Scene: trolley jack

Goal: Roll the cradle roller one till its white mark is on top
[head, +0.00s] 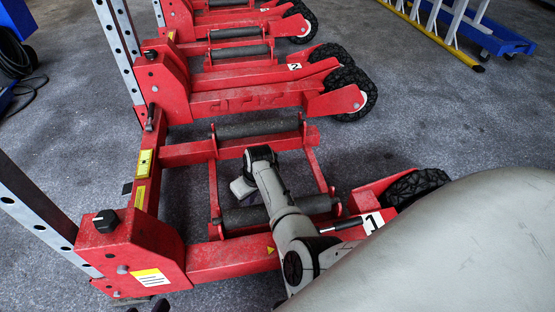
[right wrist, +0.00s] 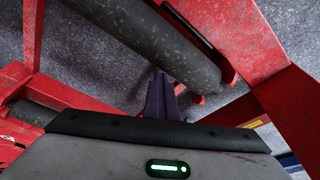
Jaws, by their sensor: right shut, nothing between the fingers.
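The red trolley jack with the "1" plate (head: 374,222) stands nearest me. Its cradle has two dark grey rollers: a near roller (head: 315,204), partly hidden by my arm, and a far roller (head: 258,128). I see no white mark on either. My right gripper (head: 242,188) hangs inside the cradle between them, with its fingertips hard to see in the head view. In the right wrist view its dark fingers (right wrist: 161,98) are together and empty, close to a speckled grey roller (right wrist: 145,40). I cannot tell whether they touch it. My left gripper is not in view.
A second red jack with a "2" plate (head: 294,66) stands behind, with others further back. The jack's red frame bars (right wrist: 245,45) surround my right gripper closely. A blue-based stand (head: 495,40) is at the back right. Grey floor (head: 430,120) lies open at the right.

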